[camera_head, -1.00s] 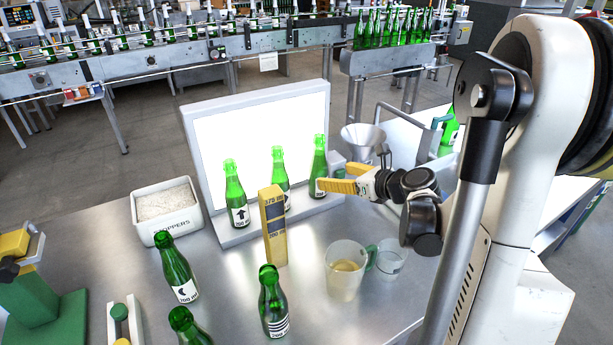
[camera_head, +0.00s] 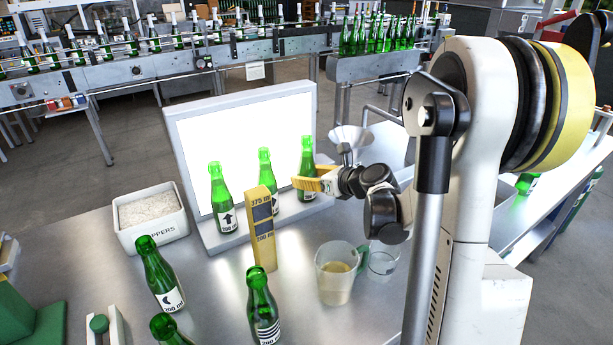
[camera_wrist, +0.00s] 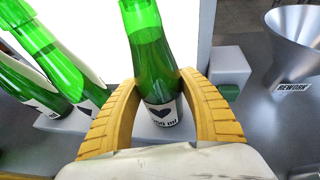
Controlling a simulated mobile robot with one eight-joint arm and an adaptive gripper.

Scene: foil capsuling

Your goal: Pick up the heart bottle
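A narrow gap shows between the fingers and the lower part of the bottle; contact at the fingertips is hard to tell. In the head view my gripper (camera_head: 308,182) reaches in from the right at the bottle's lower body, one finger crossing in front.
Two more green bottles stand left on the ledge, an arrow bottle (camera_head: 222,200) and another (camera_head: 266,180). A yellow gauge block (camera_head: 262,230), a jug (camera_head: 335,275) and a beaker (camera_head: 382,262) stand in front. A funnel (camera_wrist: 295,40) is to the right.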

